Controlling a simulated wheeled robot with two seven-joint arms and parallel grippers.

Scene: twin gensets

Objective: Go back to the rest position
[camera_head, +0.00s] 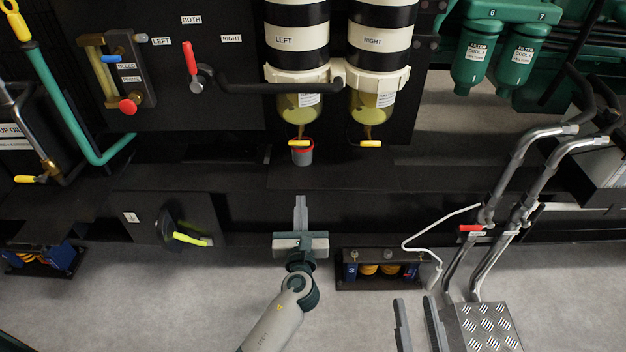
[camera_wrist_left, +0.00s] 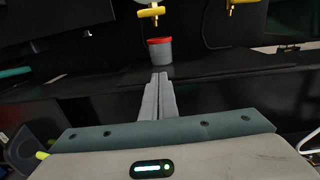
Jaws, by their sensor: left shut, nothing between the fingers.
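My left gripper (camera_head: 300,203) is in the middle of the head view, its arm coming up from the bottom. Its fingers are together with nothing between them, and they point at the dark ledge. The left wrist view also shows the shut fingers (camera_wrist_left: 160,80), just below a grey cup with a red rim (camera_wrist_left: 160,52) in the picture. In the head view this cup (camera_head: 302,155) stands under the LEFT filter (camera_head: 298,40), apart from the gripper. My right gripper (camera_head: 415,302) shows only its two fingers at the bottom edge, spread apart and empty.
The RIGHT filter (camera_head: 382,45) hangs beside the left one, both with yellow drain handles. A red-handled lever (camera_head: 190,58) is at the upper left. A yellow-green handle (camera_head: 190,239) sits left of my left gripper. Metal pipes (camera_head: 510,190) rise at right. Grey floor is in front.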

